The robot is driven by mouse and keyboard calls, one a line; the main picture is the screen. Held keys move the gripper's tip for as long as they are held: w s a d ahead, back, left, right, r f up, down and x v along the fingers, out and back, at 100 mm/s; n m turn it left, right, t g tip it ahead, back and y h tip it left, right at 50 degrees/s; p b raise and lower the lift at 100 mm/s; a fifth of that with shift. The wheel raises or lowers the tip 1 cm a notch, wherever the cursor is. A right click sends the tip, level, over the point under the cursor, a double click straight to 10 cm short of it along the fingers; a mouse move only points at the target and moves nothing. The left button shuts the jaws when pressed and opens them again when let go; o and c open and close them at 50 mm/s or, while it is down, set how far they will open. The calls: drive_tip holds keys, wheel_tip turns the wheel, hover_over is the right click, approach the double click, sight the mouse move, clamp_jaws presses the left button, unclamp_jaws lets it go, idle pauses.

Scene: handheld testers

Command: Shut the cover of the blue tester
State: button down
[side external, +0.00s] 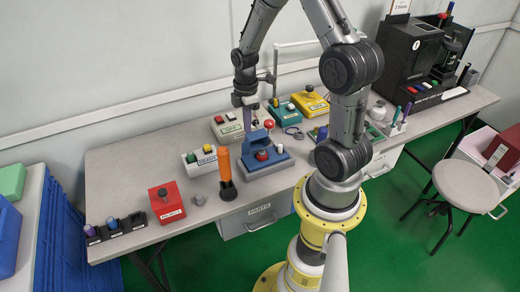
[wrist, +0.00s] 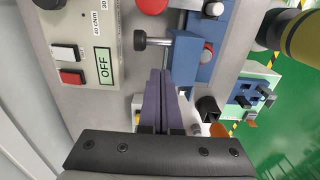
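The blue tester (side external: 268,168) stands on the bench at its middle, with a red button and a dark part on its top. An upright blue part (side external: 256,138), which looks like its raised cover, stands at its back. A red ball knob (side external: 269,124) shows above it. In the wrist view, the tester's blue body (wrist: 187,58) lies just beyond my fingertips, with a metal rod and dark knob to its left. My gripper (wrist: 160,74) has its two purple fingers side by side with nothing seen between them. In the side view, my gripper (side external: 247,126) points down behind the tester; whether it touches is unclear.
A grey tester marked OFF (wrist: 85,45) lies left of my fingers in the wrist view. An orange-handled tool (side external: 226,166), a white box (side external: 200,160) and a red box (side external: 166,203) stand to the left. A yellow tester (side external: 310,103) stands behind right.

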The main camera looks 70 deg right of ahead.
sight(254, 140)
idle(0.3)
drive_tip(key=shift+s+a+r, duration=0.3)
drive_tip(key=shift+s+a, duration=0.25)
drive_tip(key=shift+s+a+r, duration=0.15)
drive_tip(key=shift+s+a, duration=0.25)
idle(0.5)
drive_tip(key=shift+s+a, duration=0.4)
drive_tip(key=shift+a, duration=0.05)
drive_tip(key=shift+s+a, duration=0.1)
drive_tip(key=shift+s, duration=0.1)
